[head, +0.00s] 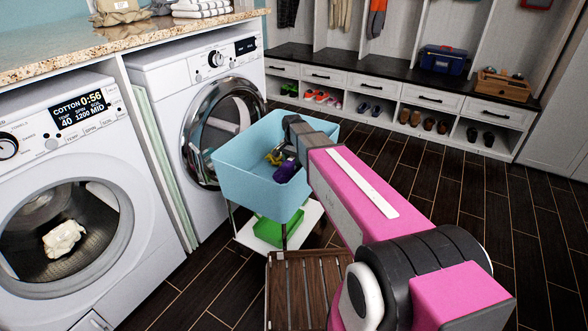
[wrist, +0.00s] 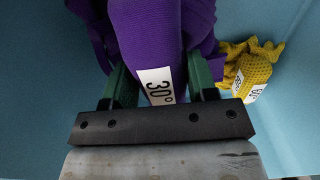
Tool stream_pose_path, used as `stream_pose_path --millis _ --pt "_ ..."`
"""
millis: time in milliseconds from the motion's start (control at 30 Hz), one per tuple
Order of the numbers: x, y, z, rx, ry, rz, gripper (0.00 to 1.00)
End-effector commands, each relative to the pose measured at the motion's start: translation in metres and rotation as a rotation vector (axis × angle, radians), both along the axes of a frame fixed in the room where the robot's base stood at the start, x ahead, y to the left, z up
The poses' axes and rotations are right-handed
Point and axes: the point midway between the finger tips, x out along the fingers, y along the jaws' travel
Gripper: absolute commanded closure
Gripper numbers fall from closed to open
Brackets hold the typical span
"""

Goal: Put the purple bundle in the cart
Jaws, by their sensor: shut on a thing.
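The purple bundle (wrist: 150,45) carries a white tag marked 30° and sits between the two green fingers of my gripper (wrist: 155,88) in the wrist view. My gripper is shut on it. In the head view the purple bundle (head: 287,171) shows inside the light blue cart (head: 250,190), below its rim and near my arm's end. My fingers are hidden there by my arm. The cart's blue wall also shows in the wrist view (wrist: 40,100). I cannot tell whether the bundle touches the cart's floor.
A yellow bundle (wrist: 250,65) with a tag lies in the cart beside the purple one. Under the cart is a shelf with a green item (head: 278,228). A slatted wooden stool (head: 305,285) stands in front. Washers (head: 60,200) line the left; dark floor is clear at right.

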Motion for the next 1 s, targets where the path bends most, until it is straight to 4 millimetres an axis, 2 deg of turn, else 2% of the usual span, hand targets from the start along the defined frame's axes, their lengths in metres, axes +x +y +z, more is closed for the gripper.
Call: stream_pose_path --millis 233,500,867,900,967,1000 --pt "0.001 -0.008 -0.011 0.0 0.0 0.001 0.89" --pt "0.001 -0.008 -0.044 0.0 0.0 0.001 0.89" --pt "0.0 -0.008 -0.047 0.0 0.0 0.001 0.89" --pt "0.0 -0.007 -0.048 0.0 0.0 0.001 0.44" --pt "0.0 -0.008 -0.047 0.0 0.0 0.001 0.24" --pt "0.0 -0.008 -0.047 0.0 0.0 0.001 0.22"
